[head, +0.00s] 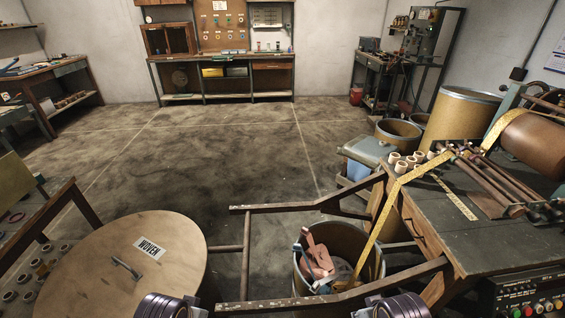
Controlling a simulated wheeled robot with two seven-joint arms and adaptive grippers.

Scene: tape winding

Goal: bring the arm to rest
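Neither of my grippers shows in the head view. Only dark, ringed parts of my two arms show at the bottom edge, one left of centre and one right of centre. A yellow tape (392,197) runs from the brown roll (538,140) on the right machine, past the rollers (482,172), and down toward an open drum (340,243). Inside the drum lies a reddish-pink object with blue parts (318,262); I cannot tell what it is. A round wooden lid (95,260) with a handle and a "WOVEN" label lies at the lower left.
A wooden frame (246,258) reaches from the machine table (480,245) around the drum. Several pale spools (405,163) stand on that table. More drums (462,115) stand behind it. A workbench (222,80) lines the back wall. The floor (190,150) in the middle is clear.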

